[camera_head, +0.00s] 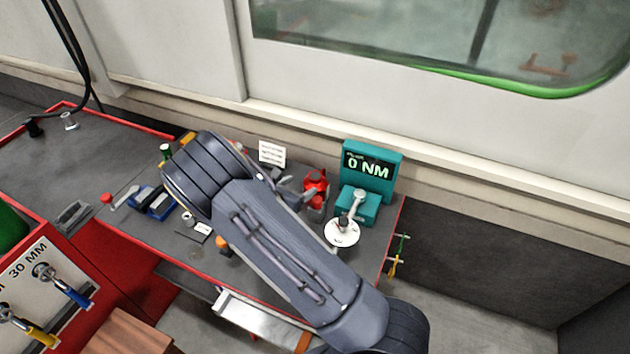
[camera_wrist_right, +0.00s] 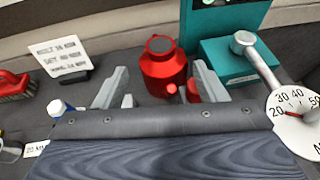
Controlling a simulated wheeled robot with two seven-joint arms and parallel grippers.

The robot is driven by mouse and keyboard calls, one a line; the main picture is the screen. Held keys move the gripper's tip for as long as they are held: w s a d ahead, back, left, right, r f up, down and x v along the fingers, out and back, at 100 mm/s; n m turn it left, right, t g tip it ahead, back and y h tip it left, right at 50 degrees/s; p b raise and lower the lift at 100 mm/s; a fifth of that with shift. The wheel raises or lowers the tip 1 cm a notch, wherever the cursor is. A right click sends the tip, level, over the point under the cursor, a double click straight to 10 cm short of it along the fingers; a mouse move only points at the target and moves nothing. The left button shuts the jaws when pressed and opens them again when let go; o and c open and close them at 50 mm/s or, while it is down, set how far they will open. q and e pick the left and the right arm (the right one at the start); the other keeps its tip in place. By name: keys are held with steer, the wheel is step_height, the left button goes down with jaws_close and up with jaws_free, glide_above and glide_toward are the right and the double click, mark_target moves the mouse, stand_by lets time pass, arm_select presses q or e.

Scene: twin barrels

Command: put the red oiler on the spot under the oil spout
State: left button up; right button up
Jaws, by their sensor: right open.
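The red oiler (camera_head: 316,187) stands on the workbench left of the teal torque tester. In the right wrist view the oiler (camera_wrist_right: 163,68) is an upright red can with a dark top. My right gripper (camera_wrist_right: 158,90) is open, its two grey fingers pointing at the oiler, one to each side in the picture. I cannot tell how deep the oiler is between them. The gripper body hides the oiler's lower part. Two spouts with taps, one with a blue handle (camera_head: 70,290) and one with a yellow handle (camera_head: 35,332), show at lower left. The spot under them is not visible. My left gripper is not in view.
The teal tester (camera_head: 372,170) and its round dial (camera_head: 342,232) with a lever stand right of the oiler. A white sign (camera_head: 272,153) stands behind. My right arm covers much of the bench.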

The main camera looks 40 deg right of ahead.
mark_target(313, 178)
steer(key=p+x, duration=0.1)
steer(key=x, duration=0.6)
steer(key=shift+d+p, duration=0.15)
steer(key=shift+p, duration=0.25)
steer(key=shift+c, duration=0.5)
jaws_close()
